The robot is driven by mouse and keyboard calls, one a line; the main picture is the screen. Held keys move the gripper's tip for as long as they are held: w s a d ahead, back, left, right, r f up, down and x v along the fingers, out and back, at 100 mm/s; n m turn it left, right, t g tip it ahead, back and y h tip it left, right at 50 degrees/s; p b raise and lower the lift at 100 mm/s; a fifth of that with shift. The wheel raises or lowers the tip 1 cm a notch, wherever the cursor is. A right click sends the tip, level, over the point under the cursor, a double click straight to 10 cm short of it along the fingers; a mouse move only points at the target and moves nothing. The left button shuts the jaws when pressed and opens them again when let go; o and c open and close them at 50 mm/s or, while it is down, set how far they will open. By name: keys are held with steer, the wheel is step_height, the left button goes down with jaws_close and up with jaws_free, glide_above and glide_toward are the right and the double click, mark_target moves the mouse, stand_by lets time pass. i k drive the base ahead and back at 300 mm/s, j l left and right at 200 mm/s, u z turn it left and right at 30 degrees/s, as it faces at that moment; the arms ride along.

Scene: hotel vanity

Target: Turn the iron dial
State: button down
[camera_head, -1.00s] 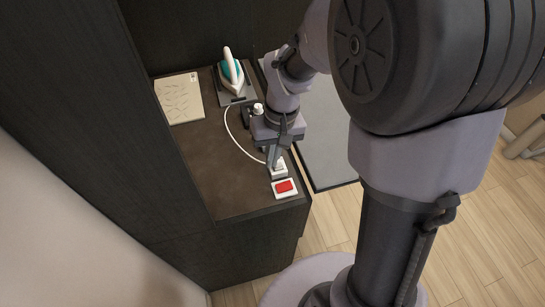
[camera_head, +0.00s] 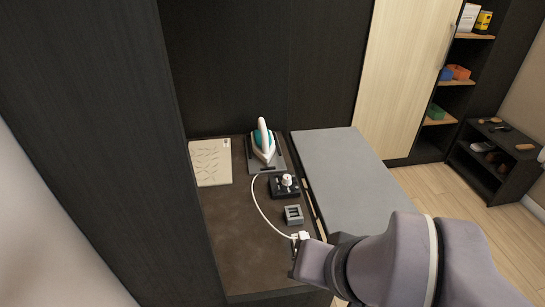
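The iron (camera_head: 263,145), white and teal, rests on a grey stand at the back of the dark counter. A black box with a white knob, which looks like the dial (camera_head: 286,181), sits in front of it. A white cord (camera_head: 258,204) curves from near the iron to a small white piece, perhaps a plug (camera_head: 301,235), at the counter's front right. My gripper (camera_head: 297,247) is low at the front, right by this white piece and apart from the dial. Its fingers are small and partly hidden, so I cannot tell whether they hold it.
A grey block with dark openings (camera_head: 293,214) stands between the dial and my gripper. A patterned white board (camera_head: 210,162) lies at the left. A grey padded board (camera_head: 347,175) lies to the right. The counter's (camera_head: 231,225) left middle is clear.

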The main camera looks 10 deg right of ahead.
mark_target(287, 181)
steer(key=i+l, duration=0.2)
steer(key=l, duration=0.2)
steer(key=i+l+z, duration=0.1)
steer(key=l, duration=0.35)
steer(key=i+l, duration=0.35)
